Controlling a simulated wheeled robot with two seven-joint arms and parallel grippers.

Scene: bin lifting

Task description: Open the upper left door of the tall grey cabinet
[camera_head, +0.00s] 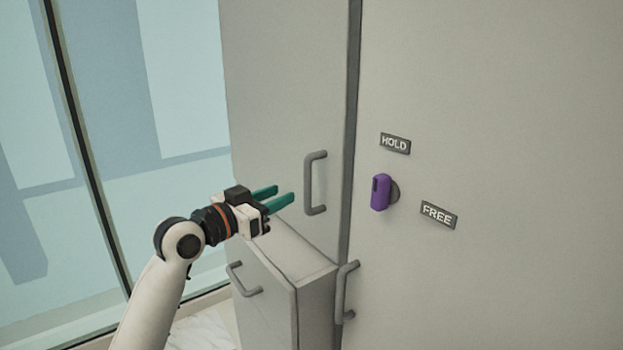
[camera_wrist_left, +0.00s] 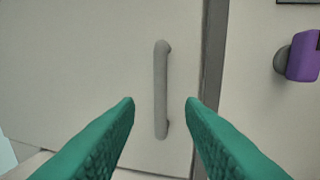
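The upper left door (camera_head: 285,90) of the tall grey cabinet looks closed, with a dark gap along its right edge. Its vertical grey bar handle (camera_head: 315,183) is near that edge. My left gripper (camera_head: 285,194) has green fingers, spread apart and empty, just left of the handle in the head view. In the left wrist view, the handle (camera_wrist_left: 161,90) appears between the two fingertips (camera_wrist_left: 160,102), ahead of them; I see no contact. My right gripper is not in view.
A purple knob (camera_head: 381,192) sits on the right panel between the HOLD label (camera_head: 395,143) and the FREE label (camera_head: 438,214). A grey box-like unit (camera_head: 290,250) juts out below the door, with a handle (camera_head: 243,280). Another handle (camera_head: 346,292) is to its right. Glass panels stand left.

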